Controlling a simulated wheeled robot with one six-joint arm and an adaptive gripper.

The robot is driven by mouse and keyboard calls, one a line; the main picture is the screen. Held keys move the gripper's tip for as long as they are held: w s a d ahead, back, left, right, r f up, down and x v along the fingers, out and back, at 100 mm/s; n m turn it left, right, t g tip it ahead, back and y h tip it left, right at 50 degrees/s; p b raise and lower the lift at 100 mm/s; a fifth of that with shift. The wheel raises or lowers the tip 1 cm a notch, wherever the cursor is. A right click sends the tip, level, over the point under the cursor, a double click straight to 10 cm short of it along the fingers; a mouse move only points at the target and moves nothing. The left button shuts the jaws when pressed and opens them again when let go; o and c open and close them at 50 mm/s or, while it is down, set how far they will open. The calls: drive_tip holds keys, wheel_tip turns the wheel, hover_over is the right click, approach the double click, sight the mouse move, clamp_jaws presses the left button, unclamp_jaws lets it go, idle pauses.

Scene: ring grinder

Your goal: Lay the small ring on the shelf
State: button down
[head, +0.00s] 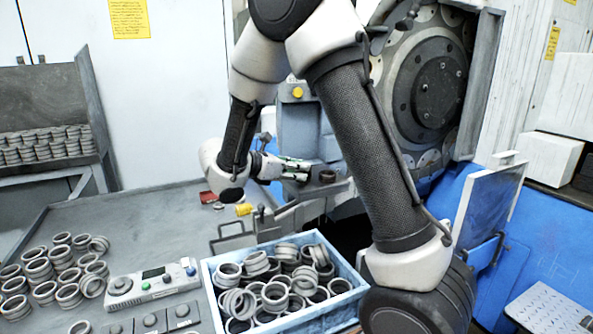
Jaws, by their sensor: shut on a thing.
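My gripper (305,172) reaches right from the end of my arm, low in front of the grinder. It is shut on a small dark ring (327,176) at its fingertips, close to the machine's work area. The ring is small in this view, and I cannot tell whether it also touches the metal beneath it. The shelf (48,172) stands at the far left, with many rings stacked in rows on it.
A blue crate (213,280) full of loose rings stands at front centre. More rings (62,262) stand in stacks on the grey table (150,222) at left, beside a control box (152,284). The grinder's wheel (437,92) is behind my arm. The table's back middle is mostly clear.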

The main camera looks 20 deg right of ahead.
drive_tip(key=shift+f, duration=0.15)
drive_tip(key=c, duration=1.3)
unclamp_jaws()
